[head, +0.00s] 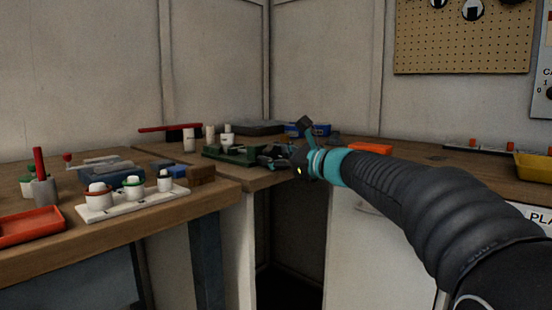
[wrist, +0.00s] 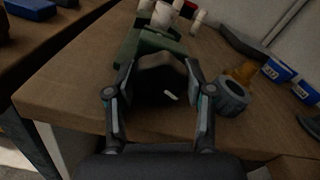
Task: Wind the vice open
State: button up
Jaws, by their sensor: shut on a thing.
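The green vice (head: 236,154) sits on the bench near the corner, left of my gripper (head: 274,160) in the head view. It also shows at the top of the wrist view (wrist: 158,46), with pale pieces (wrist: 160,14) at its far end. In the wrist view my gripper (wrist: 160,72) has its two fingers on either side of a dark knob-like handle (wrist: 163,82) at the near end of the vice. The gripper is shut on this handle. A small white mark shows on the handle. In the head view the handle is hard to make out.
Blue labelled boxes (wrist: 278,69) and a grey ring-shaped part (wrist: 231,97) lie to the right in the wrist view. A white rack with capped jars (head: 130,201) and an orange tray (head: 30,226) stand on the left bench.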

jog(key=shift+a, duration=0.1)
jog(key=o, duration=1.2)
jog(key=shift+a, duration=0.1)
jog(key=shift+s+d, duration=0.3)
jog(key=shift+d, duration=0.25)
jog(key=shift+v, duration=3.5)
